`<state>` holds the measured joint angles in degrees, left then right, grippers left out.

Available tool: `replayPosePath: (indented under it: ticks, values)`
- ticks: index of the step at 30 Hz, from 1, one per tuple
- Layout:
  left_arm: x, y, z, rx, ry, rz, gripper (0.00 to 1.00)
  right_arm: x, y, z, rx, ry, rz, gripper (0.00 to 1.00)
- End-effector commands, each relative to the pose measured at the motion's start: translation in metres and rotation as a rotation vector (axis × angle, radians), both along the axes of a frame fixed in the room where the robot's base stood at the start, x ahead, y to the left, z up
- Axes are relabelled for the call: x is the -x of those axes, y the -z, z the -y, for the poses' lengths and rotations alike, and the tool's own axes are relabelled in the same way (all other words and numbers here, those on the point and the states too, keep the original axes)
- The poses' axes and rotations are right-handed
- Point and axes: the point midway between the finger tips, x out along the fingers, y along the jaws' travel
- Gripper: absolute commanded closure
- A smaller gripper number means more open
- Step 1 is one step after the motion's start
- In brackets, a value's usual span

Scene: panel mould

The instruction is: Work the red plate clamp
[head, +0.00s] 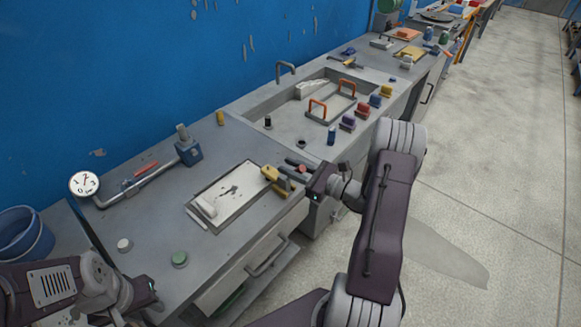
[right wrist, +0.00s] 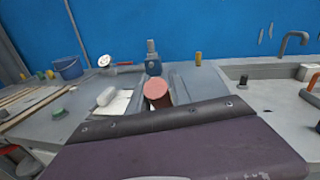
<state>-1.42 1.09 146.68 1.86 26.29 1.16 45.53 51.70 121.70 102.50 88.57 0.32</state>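A red round knob (head: 302,168) shows beside a yellow clamp body (head: 272,176) at the right edge of the flat plate (head: 236,192) on the bench. I take the knob to be part of the red plate clamp. My right gripper (head: 291,170) is at the knob, its two dark fingers apart around or beside it; I cannot tell if they touch it. In the right wrist view, a red disc (right wrist: 156,92) faces the camera above my dark arm link. My left gripper (head: 148,296) is at the lower left over the bench's front edge, its fingers unclear.
A blue vise-like block (head: 189,153) with a pipe and a gauge (head: 84,184) stands behind the plate. A sink (head: 290,122) and several coloured blocks, one red (head: 363,110), are to the right.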

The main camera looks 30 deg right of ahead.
Motion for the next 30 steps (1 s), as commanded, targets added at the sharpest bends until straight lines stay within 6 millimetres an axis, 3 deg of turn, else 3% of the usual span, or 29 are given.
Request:
replayPosePath:
  ticks: [1,2,30]
  values:
    - [0.0,0.0,0.0,0.0,0.0,0.0,0.64,0.0001,-0.0001,0.0,0.0,0.0,0.0,0.93]
    - [0.0,0.0,0.0,0.0,0.0,0.0,0.64,0.0001,-0.0001,0.0,0.0,0.0,0.0,1.0]
    - [0.0,0.0,0.0,0.0,0.0,0.0,0.64,0.0002,0.0,-0.0001,0.0,-0.001,0.0,1.0]
